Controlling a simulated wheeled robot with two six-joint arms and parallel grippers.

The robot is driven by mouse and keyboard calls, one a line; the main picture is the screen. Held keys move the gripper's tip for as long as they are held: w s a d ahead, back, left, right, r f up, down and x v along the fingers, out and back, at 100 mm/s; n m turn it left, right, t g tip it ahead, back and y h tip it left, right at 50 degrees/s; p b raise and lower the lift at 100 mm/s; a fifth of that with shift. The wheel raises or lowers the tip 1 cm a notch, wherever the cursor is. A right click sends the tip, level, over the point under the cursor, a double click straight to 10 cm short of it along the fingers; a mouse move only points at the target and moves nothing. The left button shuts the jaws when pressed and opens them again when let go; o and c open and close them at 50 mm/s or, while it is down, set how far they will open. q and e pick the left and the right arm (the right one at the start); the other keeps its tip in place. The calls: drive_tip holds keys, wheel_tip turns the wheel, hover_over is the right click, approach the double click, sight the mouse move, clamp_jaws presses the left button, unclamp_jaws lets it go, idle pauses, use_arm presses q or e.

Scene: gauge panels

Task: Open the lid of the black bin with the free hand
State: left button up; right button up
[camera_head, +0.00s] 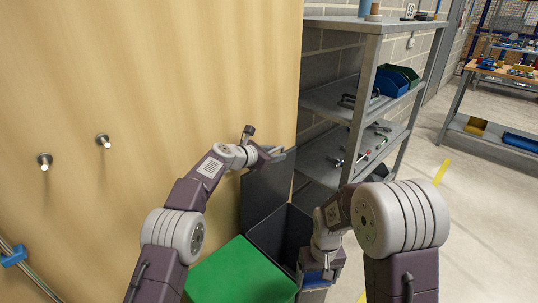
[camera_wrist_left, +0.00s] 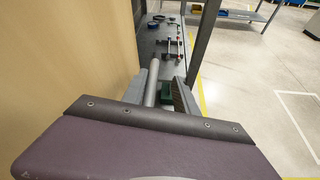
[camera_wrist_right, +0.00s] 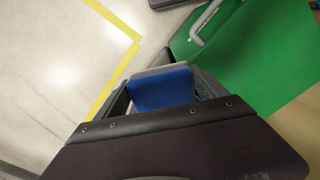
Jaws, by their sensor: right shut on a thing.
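The black bin (camera_head: 283,232) stands beside a green-lidded bin; its dark lid (camera_head: 266,192) is raised upright against the wooden panel, and the inside shows. My left gripper (camera_head: 272,154) is at the top edge of the raised lid. In the left wrist view its fingers (camera_wrist_left: 164,95) are spread, with a light grey bar (camera_wrist_left: 152,84) between them, nearer the left finger. My right gripper (camera_head: 320,264) is low at the bin's right side, shut on a blue block (camera_wrist_right: 162,88) with a pale grey end. Whether that block touches the bin cannot be told.
The green lid (camera_head: 240,272) is closed and has a grey handle (camera_wrist_right: 206,22). The wooden panel (camera_head: 130,70) with two pegs rises behind. A grey shelf unit (camera_head: 330,100) with tools stands to the right. Open floor (camera_head: 480,220) lies further right.

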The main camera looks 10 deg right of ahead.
drive_tip(key=shift+f, duration=0.35)
wheel_tip(320, 180, down, 2)
drive_tip(key=b, duration=0.2)
drive_tip(key=shift+f+b, duration=0.15)
drive_tip(key=shift+b, duration=0.25)
use_arm(q)
drive_tip(key=v, duration=1.1)
drive_tip(key=shift+s+a, duration=0.25)
drive_tip(key=shift+a, duration=0.05)
drive_tip(key=shift+r, duration=0.15)
